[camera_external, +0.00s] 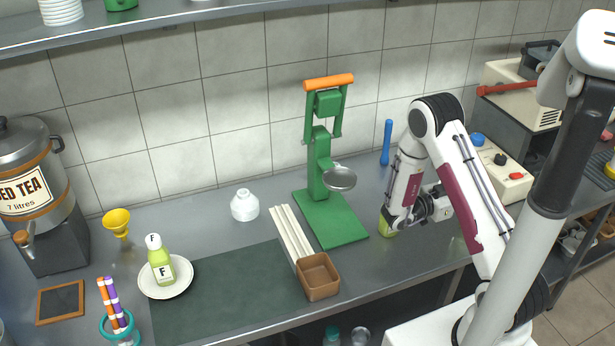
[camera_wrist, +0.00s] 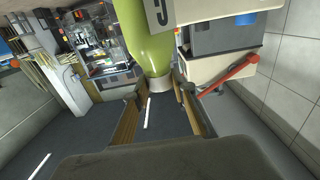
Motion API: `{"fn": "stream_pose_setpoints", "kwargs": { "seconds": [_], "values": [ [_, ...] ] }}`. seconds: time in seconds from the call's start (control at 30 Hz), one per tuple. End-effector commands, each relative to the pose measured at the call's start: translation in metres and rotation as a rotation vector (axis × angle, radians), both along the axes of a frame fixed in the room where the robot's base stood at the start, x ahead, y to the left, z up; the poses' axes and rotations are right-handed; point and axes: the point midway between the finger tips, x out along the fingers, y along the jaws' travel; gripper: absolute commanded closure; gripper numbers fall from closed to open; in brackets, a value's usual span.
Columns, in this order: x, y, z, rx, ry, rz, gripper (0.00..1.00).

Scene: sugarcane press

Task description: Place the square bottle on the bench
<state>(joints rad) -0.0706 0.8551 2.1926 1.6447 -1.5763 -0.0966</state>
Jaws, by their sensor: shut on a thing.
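My gripper (camera_external: 394,218) is at the right part of the bench (camera_external: 430,246), right of the green press, and is shut on a light green bottle. Only a small part of this square bottle (camera_external: 388,230) shows in the external view, low by the bench top. I cannot tell whether it touches the bench. In the wrist view the bottle (camera_wrist: 147,45) has a grey label with a dark letter, and its pale cap end lies between the fingers of my gripper (camera_wrist: 160,98). Another green bottle (camera_external: 162,268), marked F, stands on a white plate (camera_external: 180,290) at the left.
A green press (camera_external: 322,170) with an orange handle stands mid-bench. Pale sticks (camera_external: 288,232), a brown square bowl (camera_external: 318,280), a white pot (camera_external: 244,205) and a blue pestle-like tool (camera_external: 387,142) are nearby. A control box (camera_external: 500,170) stands at the right. Bench front right looks clear.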

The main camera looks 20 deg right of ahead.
Motion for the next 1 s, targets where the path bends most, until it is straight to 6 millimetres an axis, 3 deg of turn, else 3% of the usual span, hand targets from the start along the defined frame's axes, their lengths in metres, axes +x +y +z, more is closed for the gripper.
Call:
{"fn": "stream_pose_setpoints", "kwargs": {
  "seconds": [0.23,0.27,0.3,0.83,1.0],
  "values": [
    [0.0001,0.0,-0.0031,-0.001,0.0,0.0,1.0],
    [0.0001,0.0,-0.0032,0.0,0.0,0.0,0.67],
    [0.0001,0.0,-0.0031,0.0,0.0,0.0,0.58],
    [0.0,0.0,0.0002,0.0,0.0,0.0,0.58],
    [0.0009,0.01,0.0002,0.0,0.001,0.002,0.58]
  ]
}}
